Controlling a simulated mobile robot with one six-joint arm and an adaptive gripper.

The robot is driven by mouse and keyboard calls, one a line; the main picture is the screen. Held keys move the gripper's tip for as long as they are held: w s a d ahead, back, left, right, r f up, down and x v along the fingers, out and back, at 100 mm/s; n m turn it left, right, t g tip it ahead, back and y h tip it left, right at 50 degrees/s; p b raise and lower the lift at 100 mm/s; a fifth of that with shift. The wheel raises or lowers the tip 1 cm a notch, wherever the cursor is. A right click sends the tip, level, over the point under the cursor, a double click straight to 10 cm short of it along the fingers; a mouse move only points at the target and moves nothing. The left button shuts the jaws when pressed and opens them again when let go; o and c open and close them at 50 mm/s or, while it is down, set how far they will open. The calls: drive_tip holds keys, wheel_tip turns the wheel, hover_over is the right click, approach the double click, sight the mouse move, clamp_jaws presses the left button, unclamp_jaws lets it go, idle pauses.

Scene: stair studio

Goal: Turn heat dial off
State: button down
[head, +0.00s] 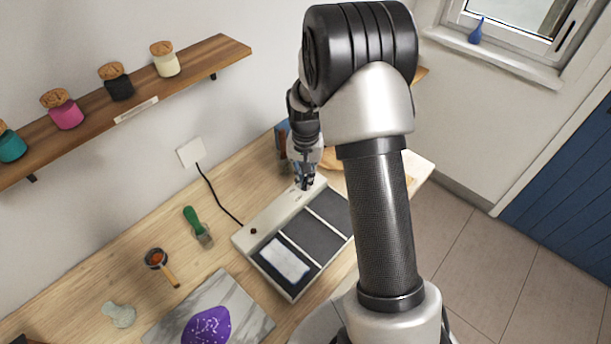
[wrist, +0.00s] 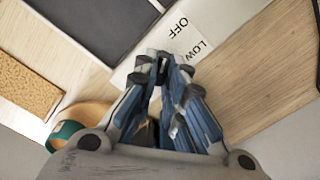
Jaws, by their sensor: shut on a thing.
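The heating device (head: 262,226) is a pale box on the workbench with dark panels on top and a white control strip along its back. In the wrist view the strip (wrist: 215,15) carries the printed words "OFF" and "LOW". My gripper (head: 305,180) points down at the far right end of this strip. In the wrist view my gripper (wrist: 163,65) has its fingertips close together at the strip beside the "OFF" label. It is shut on the heat dial, which the fingers hide almost wholly. The dial's pointer cannot be made out.
A white sheet (head: 284,259) lies on the device's left panel. A green-handled brush (head: 193,219), a small pan (head: 156,258) and a marble slab (head: 240,299) with a purple piece lie to the left. A shelf (head: 208,56) with several jars hangs above.

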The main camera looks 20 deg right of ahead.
drive_tip(key=c, duration=1.7)
unclamp_jaws()
drive_tip(key=shift+o, duration=0.2)
wheel_tip(320, 180, up, 12)
